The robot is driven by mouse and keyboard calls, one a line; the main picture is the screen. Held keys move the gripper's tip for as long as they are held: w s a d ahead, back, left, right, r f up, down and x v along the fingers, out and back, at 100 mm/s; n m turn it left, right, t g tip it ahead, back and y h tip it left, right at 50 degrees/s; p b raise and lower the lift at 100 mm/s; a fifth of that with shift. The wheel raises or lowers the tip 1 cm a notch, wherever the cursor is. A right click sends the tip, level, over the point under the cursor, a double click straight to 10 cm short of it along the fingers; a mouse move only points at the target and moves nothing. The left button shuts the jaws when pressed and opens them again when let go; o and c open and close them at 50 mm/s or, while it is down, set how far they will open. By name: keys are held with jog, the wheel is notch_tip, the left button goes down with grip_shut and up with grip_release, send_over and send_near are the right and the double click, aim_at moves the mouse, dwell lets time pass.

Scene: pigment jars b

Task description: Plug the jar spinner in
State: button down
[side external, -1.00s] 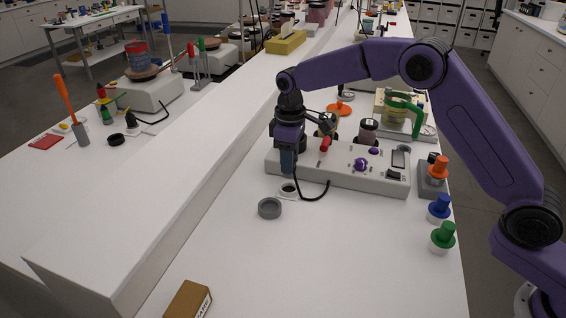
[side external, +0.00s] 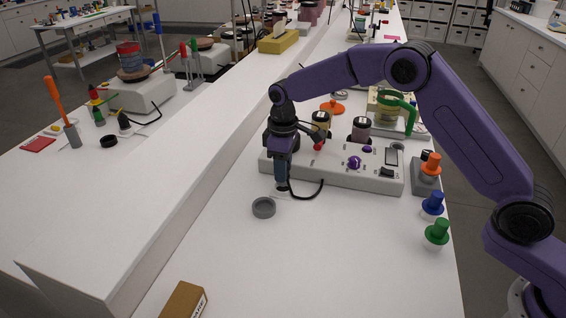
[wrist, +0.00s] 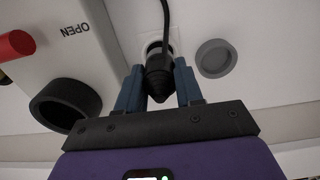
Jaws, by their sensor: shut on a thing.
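The jar spinner (side external: 335,176) is a long white box on the bench with a purple knob, a red lever and a small display. Its black cable (side external: 312,194) loops from its front to my gripper (side external: 282,186). In the wrist view my gripper (wrist: 160,88) has its blue fingers shut on the black plug (wrist: 158,84), with the cable rising behind it. In the side view my gripper hides the socket. I cannot tell whether the plug touches or enters it.
A grey round cap (side external: 264,208) lies on the bench close to the socket. Blue (side external: 433,204) and green (side external: 437,233) knobbed pieces stand at the right edge. A brown box (side external: 185,300) lies in front. The bench between is clear. A raised white ledge (side external: 160,200) runs along the left.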

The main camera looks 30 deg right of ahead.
jog(key=shift+f, duration=1.1)
jog(key=shift+f, duration=0.35)
jog(key=c, duration=0.6)
grip_release()
jog(key=shift+c, duration=0.2)
jog(key=shift+r, duration=0.15)
notch_tip(320, 180, up, 16)
jog(key=s+r+n, duration=0.1)
jog(key=s+r, duration=0.1)
jog(key=s, duration=0.8)
jog(key=s+d+f+n, duration=0.1)
jog(key=s+d, duration=0.4)
jog(key=s, duration=0.5)
jog(key=s+d+f, duration=0.3)
jog(key=s+d, duration=0.2)
jog(key=s, duration=0.5)
jog(key=s+d+f+n, duration=0.1)
jog(key=s+d+f, duration=0.1)
jog(key=s+d, duration=0.4)
jog(key=s, duration=0.5)
jog(key=shift+f+n, duration=0.3)
